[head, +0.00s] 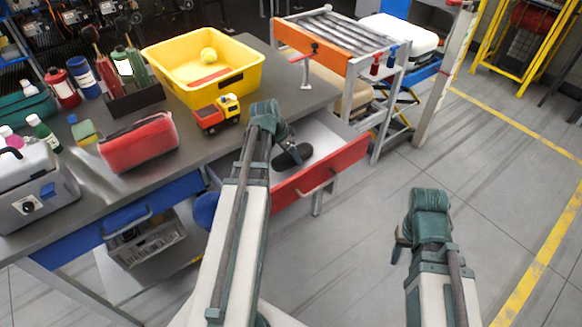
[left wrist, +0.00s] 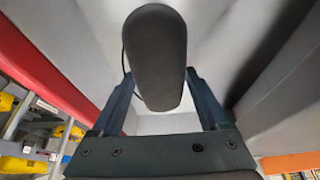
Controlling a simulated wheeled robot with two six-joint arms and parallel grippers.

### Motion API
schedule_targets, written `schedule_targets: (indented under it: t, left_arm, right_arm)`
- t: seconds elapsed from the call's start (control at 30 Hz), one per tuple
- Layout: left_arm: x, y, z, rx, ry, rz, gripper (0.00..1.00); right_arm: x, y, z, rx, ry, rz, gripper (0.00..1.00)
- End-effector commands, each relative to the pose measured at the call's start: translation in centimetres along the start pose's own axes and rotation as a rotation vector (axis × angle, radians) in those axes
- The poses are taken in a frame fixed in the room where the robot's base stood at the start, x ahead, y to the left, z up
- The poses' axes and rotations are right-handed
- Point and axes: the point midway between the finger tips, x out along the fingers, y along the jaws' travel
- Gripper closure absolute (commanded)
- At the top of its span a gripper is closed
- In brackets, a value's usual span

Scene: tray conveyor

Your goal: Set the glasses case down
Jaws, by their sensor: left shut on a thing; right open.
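The glasses case (head: 294,156) is dark and rounded. In the head view it shows just beyond my left gripper (head: 284,138), over the pale inside of an open drawer with a red front (head: 325,170). In the left wrist view the case (left wrist: 155,60) sits between the two fingers of my left gripper (left wrist: 158,90), which is shut on it. The pale drawer walls surround it there. I cannot tell whether the case touches the drawer floor. My right gripper (head: 400,246) is open and empty, above the floor at the right.
The grey table holds a yellow bin (head: 205,88) with a ball, a toy truck (head: 217,113), a red pouch (head: 138,142), a grey toolbox (head: 38,190) and several bottles. A roller conveyor (head: 340,38) stands behind.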

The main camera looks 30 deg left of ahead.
Motion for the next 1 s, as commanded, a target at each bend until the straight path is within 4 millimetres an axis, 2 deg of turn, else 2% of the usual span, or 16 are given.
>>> schedule_targets:
  t: [0.17,0.47,0.9,0.93,1.0]
  left_arm:
    - [0.4,0.0,0.2,0.0,0.0,0.0,0.8]
    - [3.5,0.0,1.4,0.0,0.0,0.0,0.8]
    - [3.8,0.0,1.6,0.0,0.0,0.0,0.8]
    - [3.6,0.0,1.5,0.0,0.0,0.0,0.16]
    - [3.6,0.0,1.5,0.0,0.0,0.0,0.04]
  right_arm:
    - [0.5,0.0,0.0,0.0,0.0,0.0,0.5]
    - [3.8,-0.4,-0.2,0.0,0.0,0.0,0.5]
    - [4.1,-0.4,-0.2,0.0,0.0,0.0,0.5]
    - [3.9,-0.4,-0.2,0.0,0.0,0.0,0.5]
    - [3.9,-0.4,-0.2,0.0,0.0,0.0,0.5]
